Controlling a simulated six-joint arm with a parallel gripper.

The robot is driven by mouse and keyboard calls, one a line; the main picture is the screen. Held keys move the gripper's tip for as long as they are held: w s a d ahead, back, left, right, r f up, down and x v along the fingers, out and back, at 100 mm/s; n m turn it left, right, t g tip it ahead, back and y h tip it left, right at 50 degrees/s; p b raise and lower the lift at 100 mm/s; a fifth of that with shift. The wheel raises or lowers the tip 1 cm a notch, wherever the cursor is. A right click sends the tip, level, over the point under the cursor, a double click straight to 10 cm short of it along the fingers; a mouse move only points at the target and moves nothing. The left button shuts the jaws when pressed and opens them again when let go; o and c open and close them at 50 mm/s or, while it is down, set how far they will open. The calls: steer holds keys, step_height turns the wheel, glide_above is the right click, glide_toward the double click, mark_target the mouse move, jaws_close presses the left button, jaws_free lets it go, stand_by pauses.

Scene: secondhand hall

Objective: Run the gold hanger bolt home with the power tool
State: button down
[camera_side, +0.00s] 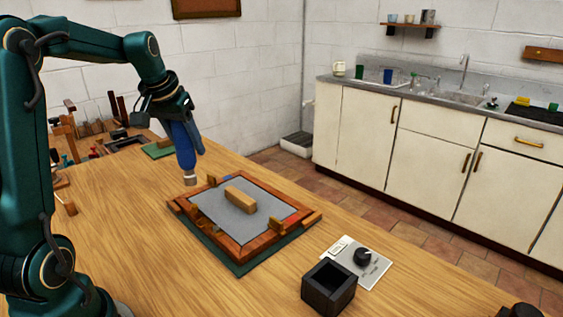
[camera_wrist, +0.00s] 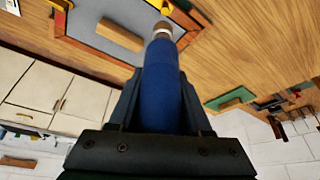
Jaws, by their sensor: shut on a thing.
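My gripper (camera_side: 178,122) is shut on a blue power tool (camera_side: 184,147), whose pale metal tip points down. In the wrist view the tool (camera_wrist: 162,85) runs between the two dark fingers. The tip appears near the left edge of a wooden picture frame (camera_side: 205,229); whether it touches anything I cannot tell. The frame, with a grey panel (camera_side: 228,219), lies flat on the table. I cannot tell which, if any, is the hanger bolt.
A wooden block (camera_side: 240,199) lies on the grey panel. A green mat (camera_side: 239,271) shows under the frame. A black open box (camera_side: 329,290) and a plate with a dial (camera_side: 362,256) stand front right. Tools crowd the table's back left. Bare table lies left of the frame.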

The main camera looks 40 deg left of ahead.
mark_target(192, 174)
steer(key=shift+a+f, duration=0.1)
steer(key=shift+f, duration=2.6)
steer(key=shift+f, duration=1.15)
stand_by(2.0)
steer(key=c, duration=1.3)
jaws_free()
jaws_close()
steer(key=shift+r, duration=2.55)
